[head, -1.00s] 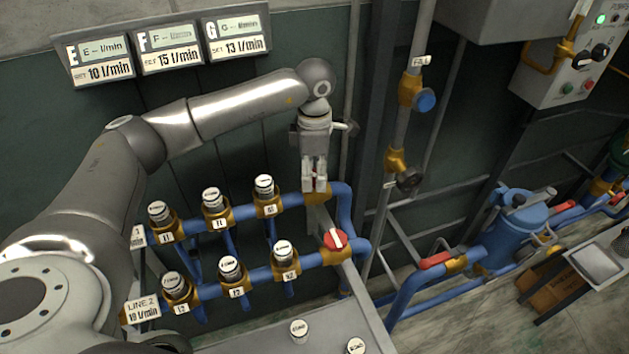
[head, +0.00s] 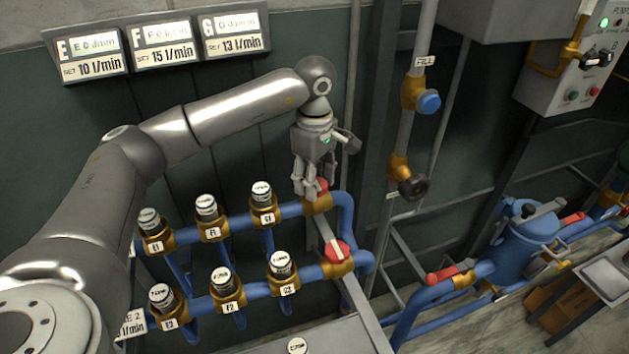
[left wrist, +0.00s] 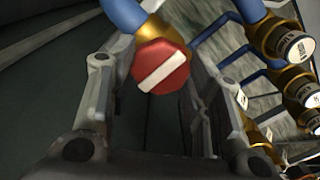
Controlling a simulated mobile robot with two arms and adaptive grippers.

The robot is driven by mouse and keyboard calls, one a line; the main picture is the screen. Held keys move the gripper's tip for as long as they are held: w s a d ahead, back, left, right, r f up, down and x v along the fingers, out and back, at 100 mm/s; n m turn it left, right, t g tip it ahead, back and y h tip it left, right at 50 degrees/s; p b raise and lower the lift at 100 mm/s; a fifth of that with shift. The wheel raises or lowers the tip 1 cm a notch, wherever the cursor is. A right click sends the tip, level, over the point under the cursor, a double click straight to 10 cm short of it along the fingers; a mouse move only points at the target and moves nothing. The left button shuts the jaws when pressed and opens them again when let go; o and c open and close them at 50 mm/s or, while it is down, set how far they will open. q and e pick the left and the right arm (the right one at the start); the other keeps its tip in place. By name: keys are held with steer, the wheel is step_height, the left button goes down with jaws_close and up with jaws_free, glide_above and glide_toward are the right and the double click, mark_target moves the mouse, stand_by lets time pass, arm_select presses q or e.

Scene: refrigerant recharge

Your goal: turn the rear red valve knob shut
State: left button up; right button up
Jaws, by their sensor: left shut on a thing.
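The rear red valve knob (head: 322,185) sits on a brass fitting at the right end of the rear blue pipe, partly hidden by my left gripper (head: 309,190). In the left wrist view the red knob (left wrist: 160,66) shows its white bar slanting, between the two fingers of my left gripper (left wrist: 145,75). The fingers are shut on the knob from above. A second red knob (head: 336,252) with a white bar is on the front blue pipe, apart from the gripper. My right gripper is not in view.
Several labelled brass valves with silver caps, such as one (head: 263,197), stand along both pipes left of the knobs. Flow displays (head: 162,47) hang on the wall. A vertical pipe with a blue knob (head: 428,101) and a black knob (head: 412,186) rises at the right.

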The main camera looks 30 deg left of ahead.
arm_select(q)
steer(key=shift+r, duration=0.1)
stand_by(0.3)
steer(key=o, duration=1)
step_height(320, 180, up, 12)
steer(key=shift+f, duration=0.1)
